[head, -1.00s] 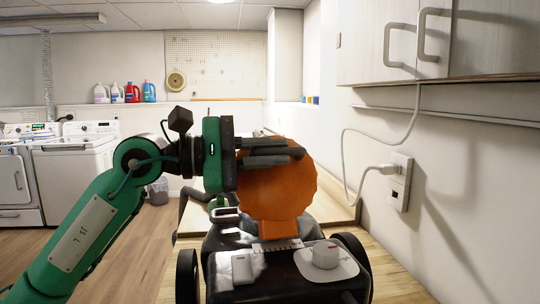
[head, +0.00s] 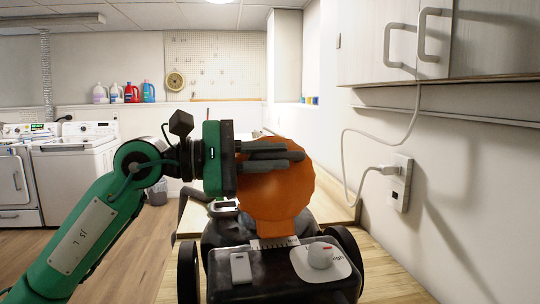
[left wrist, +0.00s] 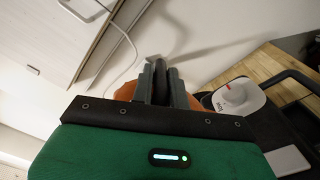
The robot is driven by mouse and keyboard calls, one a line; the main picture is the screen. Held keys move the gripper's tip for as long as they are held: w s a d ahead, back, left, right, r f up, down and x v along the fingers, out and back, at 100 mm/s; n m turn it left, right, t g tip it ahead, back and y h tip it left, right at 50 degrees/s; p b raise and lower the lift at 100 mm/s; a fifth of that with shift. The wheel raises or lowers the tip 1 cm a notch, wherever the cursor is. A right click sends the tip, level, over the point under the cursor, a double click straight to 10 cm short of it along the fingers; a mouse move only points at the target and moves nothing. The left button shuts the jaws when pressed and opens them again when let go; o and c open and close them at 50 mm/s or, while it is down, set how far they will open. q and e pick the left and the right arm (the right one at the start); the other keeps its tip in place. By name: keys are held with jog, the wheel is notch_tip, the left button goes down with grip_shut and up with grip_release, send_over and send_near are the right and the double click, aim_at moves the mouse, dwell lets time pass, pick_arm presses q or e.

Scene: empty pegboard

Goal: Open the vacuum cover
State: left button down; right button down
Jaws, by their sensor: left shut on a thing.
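The vacuum (head: 262,283) stands on the wooden surface, with a black body and dark wheels. Its round orange cover (head: 276,205) stands raised above the far end of the body. My left gripper (head: 298,157) comes in from the left and is shut on the upper part of the cover. The fingers hide part of it. In the left wrist view the closed fingers (left wrist: 161,76) hide most of the cover, and orange (left wrist: 125,91) shows beside them. My right gripper is not in view.
A white wall with an outlet (head: 399,183) and plugged cord is close on the right, below a cabinet (head: 395,40). A washer (head: 78,165) and several bottles (head: 132,93) are far left. Wooden floor (head: 130,245) at left looks clear.

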pick_arm(q)
jog(key=shift+f, duration=0.1)
jog(key=c, duration=1.4)
grip_release()
